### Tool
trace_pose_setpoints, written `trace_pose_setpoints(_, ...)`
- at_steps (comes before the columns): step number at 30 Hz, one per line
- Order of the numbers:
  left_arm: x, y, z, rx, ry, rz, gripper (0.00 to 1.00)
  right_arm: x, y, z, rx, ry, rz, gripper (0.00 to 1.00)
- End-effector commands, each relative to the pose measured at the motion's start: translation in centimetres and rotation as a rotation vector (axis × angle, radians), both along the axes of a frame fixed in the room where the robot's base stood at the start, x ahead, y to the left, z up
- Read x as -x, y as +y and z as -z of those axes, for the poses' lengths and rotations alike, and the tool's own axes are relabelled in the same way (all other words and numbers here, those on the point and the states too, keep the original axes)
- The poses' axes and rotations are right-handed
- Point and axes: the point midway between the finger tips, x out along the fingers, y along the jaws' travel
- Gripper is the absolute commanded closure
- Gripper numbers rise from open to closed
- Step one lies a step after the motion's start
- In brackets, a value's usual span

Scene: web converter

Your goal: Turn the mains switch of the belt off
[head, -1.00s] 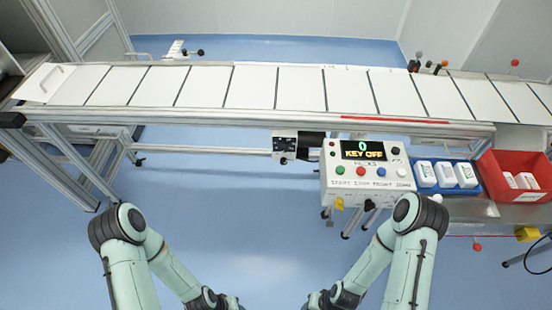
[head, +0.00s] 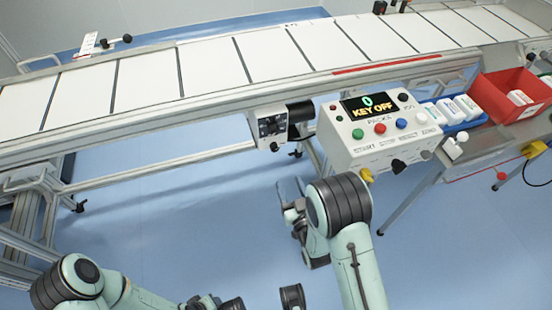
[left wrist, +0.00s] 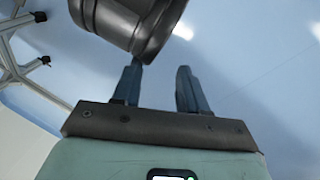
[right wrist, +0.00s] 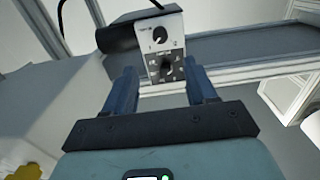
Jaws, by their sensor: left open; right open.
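The belt's drive box (head: 272,127), a small grey and black box with a dark motor beside it, hangs under the conveyor's front rail. In the right wrist view the box (right wrist: 159,35) shows a round knob on a pale upper panel and a black rotary switch (right wrist: 166,68) on a dark lower panel. My right gripper (head: 290,192) is open and empty, below and in front of the box. In the right wrist view its fingers (right wrist: 162,80) point at the box, apart from it. My left gripper (left wrist: 159,80) is open and empty over the floor.
A blue tray (head: 455,125) and a red bin (head: 510,110) lie further right. The conveyor (head: 210,70) runs above. Blue floor is open below.

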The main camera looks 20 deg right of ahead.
Motion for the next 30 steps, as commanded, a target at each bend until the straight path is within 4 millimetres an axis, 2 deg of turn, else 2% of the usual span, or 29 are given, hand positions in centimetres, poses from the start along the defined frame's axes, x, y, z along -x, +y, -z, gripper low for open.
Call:
trace_pose_setpoints(5,-0.3,0.1,0.1,-0.004,-0.009,-0.003,0.57,-2.3,0.1,-0.4,0.001,-0.012,-0.001,0.44)
trace_pose_setpoints(12,-1.2,0.6,0.9,-0.016,-0.032,-0.013,0.57,-7.5,0.3,-0.2,0.001,-0.008,-0.002,0.44)
trace_pose_setpoints(18,-2.2,1.1,1.5,-0.028,-0.057,-0.023,0.57,-11.0,0.4,-0.2,0.0,-0.006,-0.001,0.44)
trace_pose_setpoints(24,-2.8,1.5,1.7,-0.037,-0.073,-0.029,0.57,-12.8,0.5,-0.1,0.0,-0.003,0.0,0.44)
trace_pose_setpoints(30,-2.9,1.5,1.7,-0.038,-0.075,-0.03,0.57,-13.1,0.5,-0.2,0.0,-0.003,0.0,0.44)
